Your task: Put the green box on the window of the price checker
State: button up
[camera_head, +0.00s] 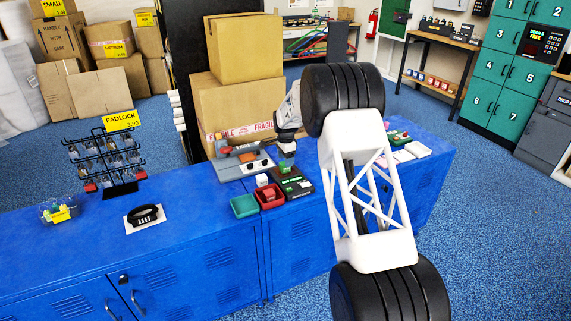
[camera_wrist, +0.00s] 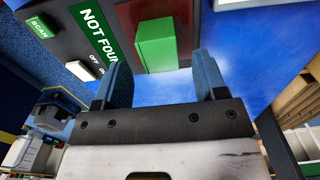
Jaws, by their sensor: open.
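The green box (camera_wrist: 155,45) shows in the wrist view, beyond and between my fingertips, in front of a dark red surface. The price checker (camera_wrist: 72,15) is left of it there, dark, with a green "SCAN" label and a green display reading "NOT FOUND". In the head view the price checker (camera_head: 294,190) lies on the blue counter. My gripper (camera_head: 287,149) is above the counter close to it. In the wrist view my gripper (camera_wrist: 163,75) has its blue fingers apart, with nothing between them.
A green tray (camera_head: 244,206) and a red tray (camera_head: 270,201) stand left of the checker. Large cartons (camera_head: 240,100) stand behind.

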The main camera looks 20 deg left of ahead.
notch_tip(320, 180, up, 9)
dwell(0.5)
dwell(0.8)
jog(key=s+d+r+n, duration=0.1)
jog(key=s+d+r, duration=0.3)
jog(key=d+r, duration=0.55)
jog(key=s+d+r+n, duration=0.1)
jog(key=s+d+r, duration=0.4)
jog(key=d+r, duration=0.4)
jog(key=s+d+r+n+t, duration=0.1)
jog(key=s+d+r, duration=0.4)
jog(key=s+d, duration=0.35)
jog(key=s+d+r+n, duration=0.1)
jog(key=s+d+r, duration=0.4)
jog(key=s+d, duration=0.4)
jog(key=s+d+r+n+t, duration=0.1)
jog(key=s+d, duration=0.5)
jog(key=s, duration=0.3)
jog(key=s+d+n, duration=0.1)
jog(key=s+d, duration=0.6)
jog(key=s, duration=0.3)
jog(key=s+d+f+n, duration=0.1)
jog(key=s+d+f, duration=0.2)
jog(key=s, duration=0.7)
jog(key=s+d+f+n, duration=0.1)
jog(key=s+d+f, duration=0.2)
jog(key=s, duration=0.7)
jog(key=shift+s+f+n+t, duration=0.25)
jog(key=shift+s+n+t, duration=0.05)
jog(key=shift+s+n, duration=0.1)
